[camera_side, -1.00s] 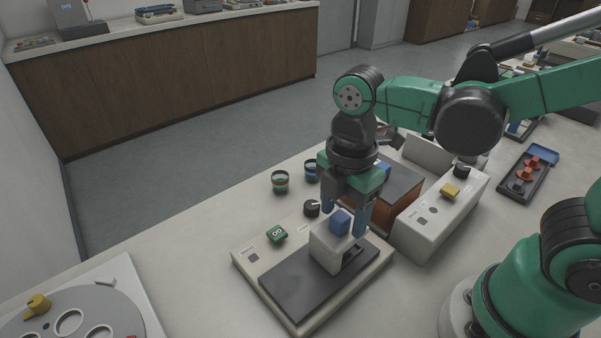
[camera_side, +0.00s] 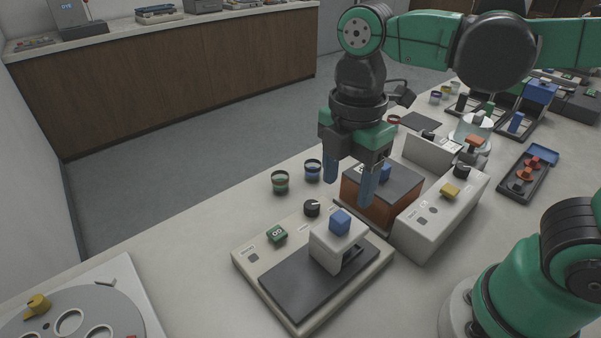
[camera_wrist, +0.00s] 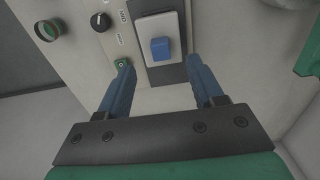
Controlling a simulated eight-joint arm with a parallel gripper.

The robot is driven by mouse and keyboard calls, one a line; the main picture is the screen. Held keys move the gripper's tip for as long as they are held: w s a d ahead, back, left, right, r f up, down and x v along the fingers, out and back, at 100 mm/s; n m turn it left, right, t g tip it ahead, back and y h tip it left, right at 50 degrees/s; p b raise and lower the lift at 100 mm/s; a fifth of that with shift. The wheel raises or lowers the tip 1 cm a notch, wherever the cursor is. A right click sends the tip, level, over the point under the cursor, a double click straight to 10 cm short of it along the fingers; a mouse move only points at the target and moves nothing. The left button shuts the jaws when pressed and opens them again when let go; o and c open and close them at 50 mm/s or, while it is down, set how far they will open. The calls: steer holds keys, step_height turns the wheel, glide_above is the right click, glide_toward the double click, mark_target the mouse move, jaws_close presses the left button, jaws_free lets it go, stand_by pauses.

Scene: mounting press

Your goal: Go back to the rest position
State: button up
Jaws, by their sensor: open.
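My gripper (camera_side: 349,190) has blue fingers and is open and empty. In the side view it hangs above and behind a light press block (camera_side: 325,252) with a blue knob (camera_side: 340,222) on top. The block sits on the dark plate of a cream press unit (camera_side: 245,262). In the wrist view my gripper's fingers (camera_wrist: 160,75) are spread wide, and the blue knob (camera_wrist: 160,48) lies beyond the gap between them, clear of both.
An orange-brown box with a dark top (camera_side: 378,212) and a cream control box (camera_side: 430,230) stand right of the press. Two small jars (camera_side: 280,182) stand behind it. A grey disc with holes (camera_side: 75,320) is at front left.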

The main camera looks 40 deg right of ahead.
steer(key=w+d+f+m+t, duration=0.1)
steer(key=w+d+m+t, duration=0.2)
steer(key=m, duration=1.5)
steer(key=d+t, duration=0.4)
steer(key=shift+f, duration=0.35)
steer(key=shift+w, duration=0.1)
